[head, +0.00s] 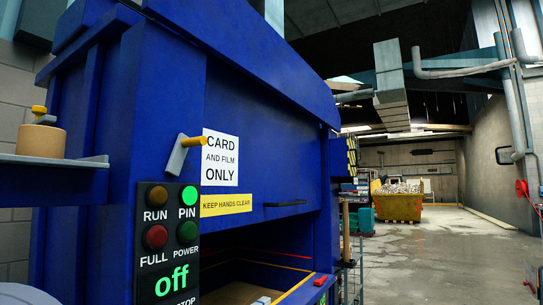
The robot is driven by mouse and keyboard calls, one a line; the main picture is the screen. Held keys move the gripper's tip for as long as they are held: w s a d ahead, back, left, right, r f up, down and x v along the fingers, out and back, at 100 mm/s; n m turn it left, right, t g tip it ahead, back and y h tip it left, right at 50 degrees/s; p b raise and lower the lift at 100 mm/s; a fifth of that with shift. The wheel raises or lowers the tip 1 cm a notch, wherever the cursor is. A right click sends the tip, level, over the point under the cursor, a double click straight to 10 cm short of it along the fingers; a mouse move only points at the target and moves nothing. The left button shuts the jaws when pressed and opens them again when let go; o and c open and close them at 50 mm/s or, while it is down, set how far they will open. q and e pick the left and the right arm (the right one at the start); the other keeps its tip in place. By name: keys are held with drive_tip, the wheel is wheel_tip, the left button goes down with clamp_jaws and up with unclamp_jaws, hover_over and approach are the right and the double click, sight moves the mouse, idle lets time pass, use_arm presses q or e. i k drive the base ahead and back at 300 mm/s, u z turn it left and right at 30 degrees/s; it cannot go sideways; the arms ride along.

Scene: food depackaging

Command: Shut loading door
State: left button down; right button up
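The big blue machine (165,75) fills the left and middle of the head view. Its blue loading door (265,170) carries a dark bar handle (285,203) near its lower edge. Below the door is a dark opening (250,243), with yellow-edged and red-edged parts and a brown surface inside. The door's bottom edge stands above this opening. Neither gripper can be made out. A pale rounded part at the lower left corner may be mine.
A control panel (168,245) shows a lit green PIN lamp and "off". A grey lever (184,153) with a yellow tip sticks out above it. A tape roll (40,140) sits on a left shelf.

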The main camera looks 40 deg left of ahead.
sight(261, 154)
drive_tip(key=u, duration=0.3)
drive_tip(key=i, duration=3.45)
drive_tip(key=u, duration=0.6)
